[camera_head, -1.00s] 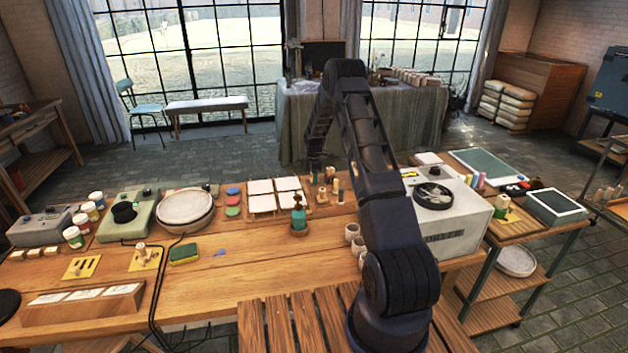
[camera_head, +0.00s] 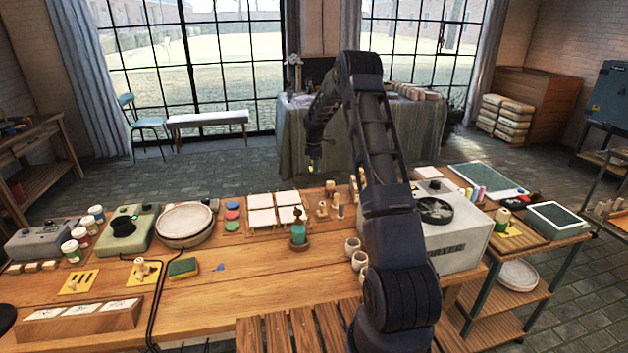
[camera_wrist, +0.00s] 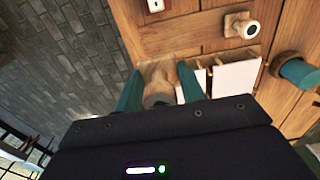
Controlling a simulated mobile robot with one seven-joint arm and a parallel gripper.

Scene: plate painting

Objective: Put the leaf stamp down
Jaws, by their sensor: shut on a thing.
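My gripper (camera_head: 314,166) hangs over the far edge of the workbench, beyond the standing wooden stamps. In the wrist view its two teal fingers (camera_wrist: 158,92) are shut on a wooden stamp (camera_wrist: 157,88), taken as the leaf stamp. Its lower face is hidden, so I cannot see the leaf pattern. Other wooden stamps (camera_head: 322,209) stand on the bench just nearer than the gripper.
White tiles (camera_head: 262,218) lie on a wooden rack left of the stamps. The dryer (camera_head: 450,240) is further right. Bare bench (camera_head: 235,300) lies at the front.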

